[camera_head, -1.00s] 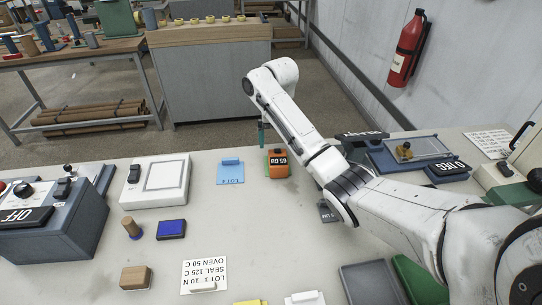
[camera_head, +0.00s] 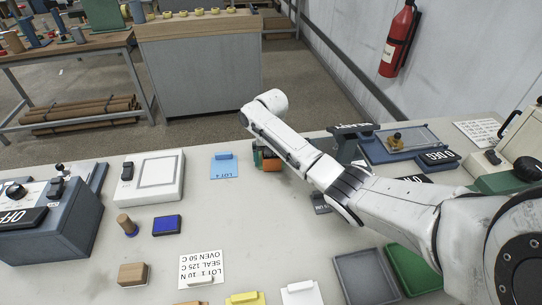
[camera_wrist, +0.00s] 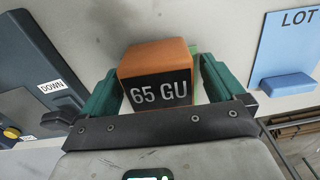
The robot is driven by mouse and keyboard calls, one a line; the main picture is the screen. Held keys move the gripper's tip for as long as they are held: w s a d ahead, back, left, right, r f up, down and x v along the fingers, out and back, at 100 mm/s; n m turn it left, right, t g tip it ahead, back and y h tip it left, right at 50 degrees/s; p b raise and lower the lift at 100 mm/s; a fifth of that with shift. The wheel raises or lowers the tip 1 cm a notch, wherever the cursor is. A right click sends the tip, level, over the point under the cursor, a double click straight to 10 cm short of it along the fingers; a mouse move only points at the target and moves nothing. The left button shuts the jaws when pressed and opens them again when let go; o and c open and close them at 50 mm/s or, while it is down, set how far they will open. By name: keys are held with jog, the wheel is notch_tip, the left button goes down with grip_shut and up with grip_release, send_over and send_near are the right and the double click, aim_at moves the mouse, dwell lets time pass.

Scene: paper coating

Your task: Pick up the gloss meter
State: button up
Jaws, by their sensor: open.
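The gloss meter is an orange box (camera_wrist: 155,57) with a dark display reading "65 GU". In the wrist view it sits between the two green fingers of my gripper (camera_wrist: 160,75), one on each side. My gripper is open; small gaps seem to separate the fingers from the box, though contact is hard to judge. In the head view the gloss meter (camera_head: 270,165) stands on the pale bench, partly hidden behind my arm and a green finger (camera_head: 257,157).
A blue LOT card (camera_head: 224,168) with a blue block lies left of the meter. A blue-grey device (camera_head: 400,146) stands to the right, showing a "DOWN" label (camera_wrist: 51,88) in the wrist view. A small dark labelled block (camera_head: 320,203) lies nearer. Bench between is clear.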

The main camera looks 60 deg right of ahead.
jog(key=shift+f, duration=0.1)
jog(key=shift+c, duration=0.4)
jog(key=c, duration=1.2)
jog(key=shift+c, duration=0.6)
jog(key=shift+r, duration=0.2)
